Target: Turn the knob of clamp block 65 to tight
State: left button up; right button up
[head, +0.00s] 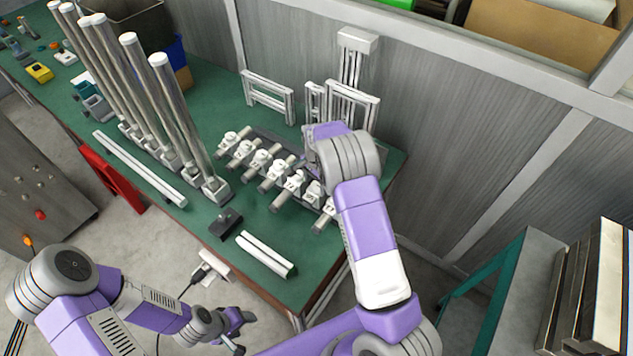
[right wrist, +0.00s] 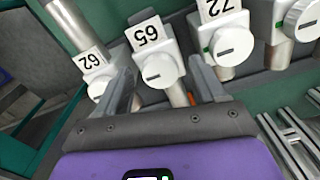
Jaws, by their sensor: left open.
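Clamp block 65 (right wrist: 147,38) is in the middle of the right wrist view, its label upside down. Its round white knob (right wrist: 153,70) faces the camera, with a dark slot lying roughly across the picture. My right gripper (right wrist: 160,66) is open, one finger on each side of this knob; I cannot tell whether either finger touches it. My left gripper (head: 238,322) is open and empty, low in front of the bench.
Block 62 (right wrist: 93,60) and block 72 (right wrist: 222,12) stand close on either side of 65. Tall metal posts (head: 180,115) stand left on the green bench (head: 150,215). Metal frames (head: 268,95) stand behind the blocks. A white rail (head: 265,255) lies near the front edge.

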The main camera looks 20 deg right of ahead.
aim_at(316, 185)
notch_tip(316, 185, up, 8)
jog(key=shift+f+p, duration=0.2)
jog(key=shift+p, duration=0.25)
jog(key=shift+r, duration=0.1)
dwell(0.5)
